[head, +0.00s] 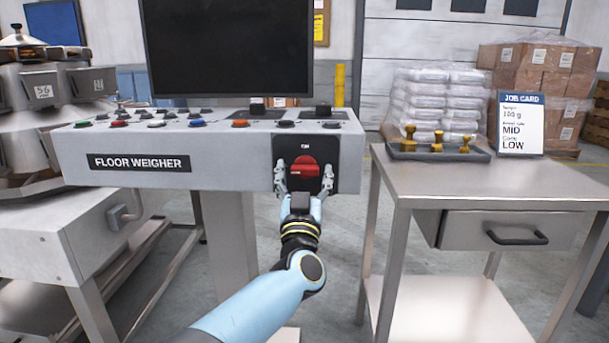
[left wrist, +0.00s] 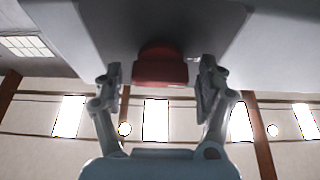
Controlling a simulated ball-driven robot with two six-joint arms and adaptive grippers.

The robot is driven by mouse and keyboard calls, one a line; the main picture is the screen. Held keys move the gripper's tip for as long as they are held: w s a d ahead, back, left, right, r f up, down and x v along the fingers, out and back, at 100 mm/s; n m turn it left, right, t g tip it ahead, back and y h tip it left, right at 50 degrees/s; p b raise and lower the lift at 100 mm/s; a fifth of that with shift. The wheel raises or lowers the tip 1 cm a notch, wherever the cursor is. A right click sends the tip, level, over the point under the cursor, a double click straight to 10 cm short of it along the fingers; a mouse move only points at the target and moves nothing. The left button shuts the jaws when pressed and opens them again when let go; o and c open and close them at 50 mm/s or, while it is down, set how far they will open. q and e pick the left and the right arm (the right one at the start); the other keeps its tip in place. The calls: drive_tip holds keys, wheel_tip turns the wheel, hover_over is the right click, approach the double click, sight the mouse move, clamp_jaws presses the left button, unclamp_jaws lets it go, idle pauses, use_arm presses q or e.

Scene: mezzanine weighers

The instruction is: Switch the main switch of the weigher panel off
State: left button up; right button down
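The weigher panel (head: 225,150) is a pale grey console labelled "FLOOR WEIGHER". Its main switch (head: 305,168) is a red rotary knob on a dark plate at the right of the front face. My left gripper (head: 305,182) is in front of the knob, with one finger on each side. In the left wrist view the red knob (left wrist: 160,66) sits between the spread fingers (left wrist: 160,85), with a visible gap to each finger. The gripper is open. The knob's lower part shows; the word for its position is too small to read. My right gripper is not in view.
A dark screen (head: 228,48) stands above the panel, with several coloured buttons along its top. At right a steel table (head: 470,185) holds a tray of brass weights (head: 437,152) and a job card (head: 520,123). Weigher machinery (head: 45,120) stands at left.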

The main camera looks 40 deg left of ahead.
use_arm(q)
drive_tip(key=v, duration=1.2)
idle(0.4)
drive_tip(key=s+d+f+m+g+h, duration=0.1)
drive_tip(key=s+f+m+g+h, duration=0.3)
drive_tip(key=f, duration=0.7)
drive_tip(key=s+f+m+h, duration=0.25)
drive_tip(key=s+f, duration=0.25)
drive_tip(key=f, duration=0.6)
drive_tip(key=s+d+f+m+g+h, duration=0.1)
drive_tip(key=s+f+m+g+h, duration=0.3)
drive_tip(key=f, duration=0.6)
drive_tip(key=s+a+f+n+g, duration=0.1)
drive_tip(key=s+f+g, duration=0.2)
drive_tip(key=s+f, duration=0.3)
drive_tip(key=s+f+n+g, duration=0.1)
drive_tip(key=s+f+g, duration=0.3)
drive_tip(key=s, duration=1.3)
drive_tip(key=s+a+f+n+g, duration=0.1)
drive_tip(key=s+f+g, duration=0.2)
drive_tip(key=s+f, duration=0.5)
drive_tip(key=s, duration=0.4)
drive_tip(key=shift+s+a+f+g, duration=0.15)
drive_tip(key=shift+a+f+g, duration=0.1)
drive_tip(key=shift+a+g, duration=0.1)
